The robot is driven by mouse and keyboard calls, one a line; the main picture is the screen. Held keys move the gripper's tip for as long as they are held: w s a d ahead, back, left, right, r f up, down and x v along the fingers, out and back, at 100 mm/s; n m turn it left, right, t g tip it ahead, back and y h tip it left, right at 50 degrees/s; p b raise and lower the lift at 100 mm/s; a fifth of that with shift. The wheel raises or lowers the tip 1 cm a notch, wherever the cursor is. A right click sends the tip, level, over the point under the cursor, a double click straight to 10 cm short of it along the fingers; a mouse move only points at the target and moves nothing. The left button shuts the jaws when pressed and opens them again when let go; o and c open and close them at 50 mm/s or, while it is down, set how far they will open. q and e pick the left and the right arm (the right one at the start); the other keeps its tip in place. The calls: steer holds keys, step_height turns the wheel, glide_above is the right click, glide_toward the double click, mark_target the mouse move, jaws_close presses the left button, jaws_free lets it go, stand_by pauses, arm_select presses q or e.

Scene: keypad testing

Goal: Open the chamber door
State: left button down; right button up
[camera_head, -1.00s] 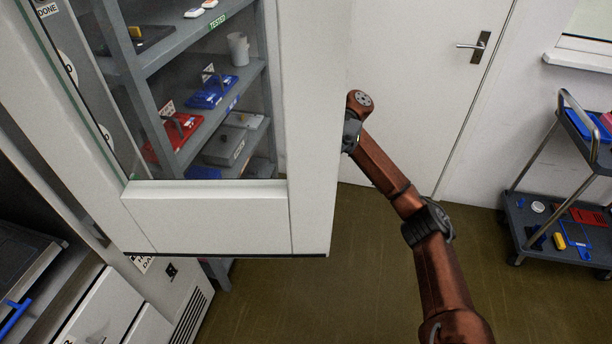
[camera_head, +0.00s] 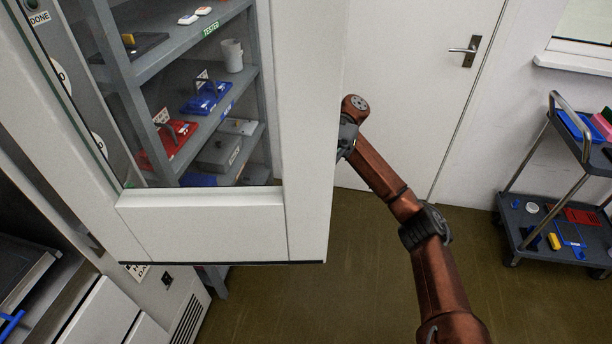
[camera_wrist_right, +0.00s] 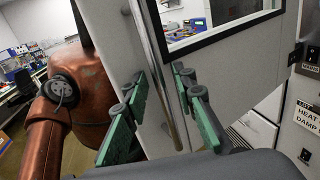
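The chamber door (camera_head: 210,228) is a white framed panel with a large window, filling the upper left of the head view. It stands swung open at an angle; in the right wrist view the door (camera_wrist_right: 225,75) has a gap between it and the chamber front. A long metal bar handle (camera_wrist_right: 157,50) runs down its face. My right gripper (camera_wrist_right: 160,115) has green-padded fingers spread apart, with the bar passing between them; I see no clear grip on it. In the head view, the door edge hides this gripper. My left gripper is in neither view.
Shelves (camera_head: 180,40) with red and blue items show through the door's window. A room door (camera_head: 405,90) is behind my right arm. A trolley (camera_head: 510,215) with small items stands at the right. The brown floor (camera_head: 290,310) is free below the door.

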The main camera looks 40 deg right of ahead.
steer(key=shift+r, duration=4.95)
